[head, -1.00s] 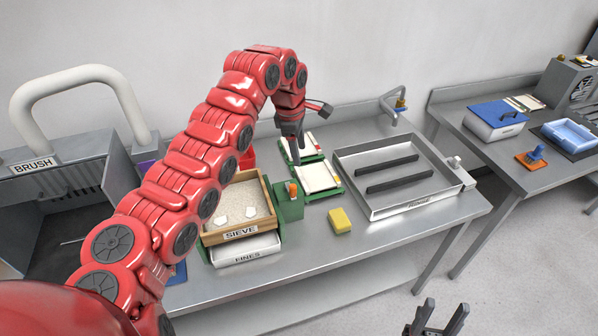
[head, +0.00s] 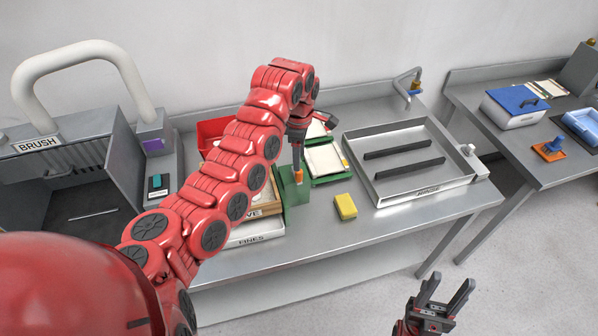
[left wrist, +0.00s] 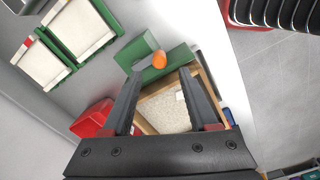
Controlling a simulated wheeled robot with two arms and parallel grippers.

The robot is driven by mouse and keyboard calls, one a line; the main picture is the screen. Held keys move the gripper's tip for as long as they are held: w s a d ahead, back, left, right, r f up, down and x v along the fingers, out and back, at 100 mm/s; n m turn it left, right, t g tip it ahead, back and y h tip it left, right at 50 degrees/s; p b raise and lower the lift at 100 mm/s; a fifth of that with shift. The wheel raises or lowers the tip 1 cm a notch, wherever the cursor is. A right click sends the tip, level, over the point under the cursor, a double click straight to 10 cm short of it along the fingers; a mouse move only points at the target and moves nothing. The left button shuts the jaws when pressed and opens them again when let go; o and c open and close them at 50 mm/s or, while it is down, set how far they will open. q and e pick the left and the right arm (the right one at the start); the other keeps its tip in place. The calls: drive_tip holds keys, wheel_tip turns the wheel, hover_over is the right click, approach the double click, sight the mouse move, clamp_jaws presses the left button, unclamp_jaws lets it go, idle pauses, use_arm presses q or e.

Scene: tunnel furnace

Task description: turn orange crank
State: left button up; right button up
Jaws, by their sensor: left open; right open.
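The orange crank knob (head: 299,175) stands on a green block (head: 294,190) at the right side of the wooden sieve box (head: 268,203). My left gripper (head: 297,164) points down just above the knob. In the left wrist view the open left gripper (left wrist: 165,70) has the orange knob (left wrist: 159,60) by its fingertips, nearer the left one; I cannot tell whether they touch. My arm hides most of the sieve in the head view. My right gripper (head: 449,288) is open and empty, in front of the table.
A yellow sponge (head: 346,206) lies right of the green block. Green-framed trays (head: 325,160) stand behind it, with a metal basin (head: 400,196) to the right. A red bin (head: 212,131) sits behind the sieve.

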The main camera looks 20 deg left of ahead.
use_arm(q)
wheel_tip(320, 180, down, 8)
drive_tip(key=p, duration=0.2)
drive_tip(key=shift+r+p, duration=0.25)
drive_tip(key=shift+p, duration=0.15)
drive_tip(key=shift+w+f, duration=0.1)
drive_tip(key=shift+f, duration=0.15)
clamp_jaws()
